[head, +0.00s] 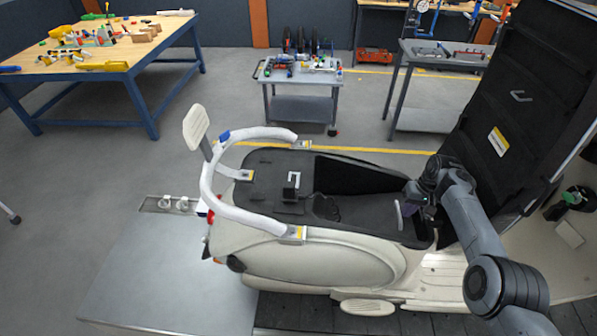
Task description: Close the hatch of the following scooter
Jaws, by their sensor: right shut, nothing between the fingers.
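The cream scooter (310,262) stands on the conveyor with its storage compartment (355,176) uncovered. Its hatch (520,105), seen from its black underside with a yellow-white label, stands raised and steeply tilted at the right. My right arm comes in from the lower right. My right gripper (409,197) is shut and empty, over the front end of the compartment, to the left of the hatch's lower part. Whether it touches the scooter I cannot tell. The hatch's hinge area is partly hidden by my arm. My left gripper is out of view.
A white grab rail (213,190) and a backrest (196,127) rise at the scooter's rear. A metal plate (170,285) lies at the lower left. Grey carts (300,80) and a wooden workbench (105,60) stand behind. Open floor lies between them.

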